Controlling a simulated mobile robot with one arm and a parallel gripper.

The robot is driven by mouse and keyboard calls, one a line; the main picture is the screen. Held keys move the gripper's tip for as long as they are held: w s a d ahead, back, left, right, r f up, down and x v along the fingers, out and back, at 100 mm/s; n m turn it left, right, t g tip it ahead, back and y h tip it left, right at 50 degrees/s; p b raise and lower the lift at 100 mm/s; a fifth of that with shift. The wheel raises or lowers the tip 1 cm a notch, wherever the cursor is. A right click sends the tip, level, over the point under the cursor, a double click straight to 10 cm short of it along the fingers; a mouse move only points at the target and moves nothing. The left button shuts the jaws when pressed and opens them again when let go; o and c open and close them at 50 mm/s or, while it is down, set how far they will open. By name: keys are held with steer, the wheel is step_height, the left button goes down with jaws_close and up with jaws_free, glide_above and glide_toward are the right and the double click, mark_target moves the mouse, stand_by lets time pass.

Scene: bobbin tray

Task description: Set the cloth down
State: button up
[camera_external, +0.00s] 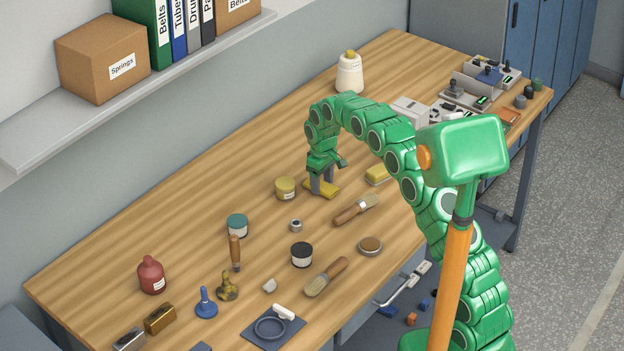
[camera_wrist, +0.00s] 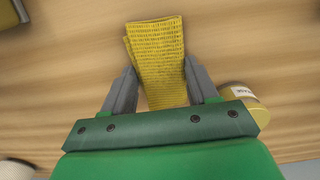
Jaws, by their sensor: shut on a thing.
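The yellow woven cloth (camera_wrist: 158,50) is folded and lies between the two grey fingers of my gripper (camera_wrist: 160,82) in the wrist view. My gripper (camera_external: 322,187) is shut on it and points down at the middle of the wooden table (camera_external: 215,180). In the external view the cloth (camera_external: 327,192) shows as a small yellow patch at the fingertips, at or just above the tabletop. I cannot tell whether it touches the wood.
Bare wood lies behind.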

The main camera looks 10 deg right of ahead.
mark_target(322, 183)
steer(key=shift+f, duration=0.1)
steer(key=o, duration=1)
steer(key=shift+o, duration=0.2)
step_height(322, 183, up, 12)
